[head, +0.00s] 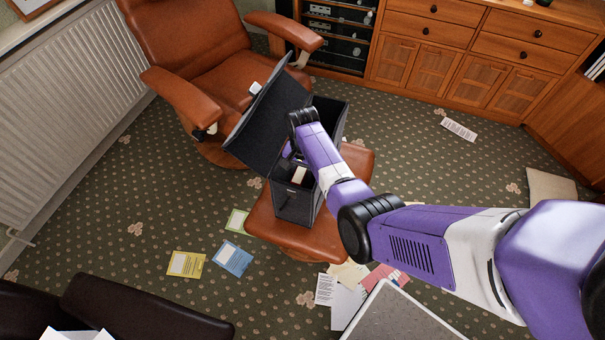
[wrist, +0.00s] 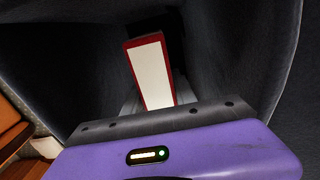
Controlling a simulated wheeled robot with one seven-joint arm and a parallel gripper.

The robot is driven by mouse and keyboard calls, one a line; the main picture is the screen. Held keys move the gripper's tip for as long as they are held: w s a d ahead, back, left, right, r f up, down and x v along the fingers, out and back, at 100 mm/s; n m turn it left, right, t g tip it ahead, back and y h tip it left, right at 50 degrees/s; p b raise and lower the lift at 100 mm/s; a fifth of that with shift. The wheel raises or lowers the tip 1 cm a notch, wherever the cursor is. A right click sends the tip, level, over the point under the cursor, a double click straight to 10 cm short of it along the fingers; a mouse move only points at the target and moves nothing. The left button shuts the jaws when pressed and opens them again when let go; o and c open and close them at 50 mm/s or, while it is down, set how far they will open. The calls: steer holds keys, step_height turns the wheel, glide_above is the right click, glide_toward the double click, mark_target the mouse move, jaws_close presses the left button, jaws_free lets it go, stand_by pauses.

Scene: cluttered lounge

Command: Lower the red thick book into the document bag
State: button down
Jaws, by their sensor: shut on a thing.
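The dark grey document bag (head: 296,204) stands on a brown leather footstool, its lid (head: 265,122) tilted open to the left. My gripper (head: 293,158) reaches down into the bag's mouth and is partly hidden by my arm. The red thick book (head: 299,175) shows as a pale patch there. In the wrist view, the red book (wrist: 150,68) has a pale face with a red border. My gripper (wrist: 158,100) is shut on its near end. Dark bag walls (wrist: 225,60) surround the book; its far end is in shadow, and I cannot tell whether it touches the bottom.
The footstool (head: 262,222) bears the bag. A brown leather armchair (head: 205,75) stands behind it. Papers and a yellow booklet (head: 186,264) and blue booklet (head: 232,259) lie on the carpet. A grey-topped table (head: 400,318) is at the front; wooden cabinets (head: 440,60) line the back.

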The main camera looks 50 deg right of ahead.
steer(key=shift+f+b, duration=0.7)
steer(key=shift+f, duration=0.1)
steer(key=c, duration=1.1)
jaws_free()
steer(key=shift+c, duration=0.2)
steer(key=shift+o, duration=1.1)
steer(key=shift+r+p, duration=0.85)
steer(key=shift+r, duration=3.05)
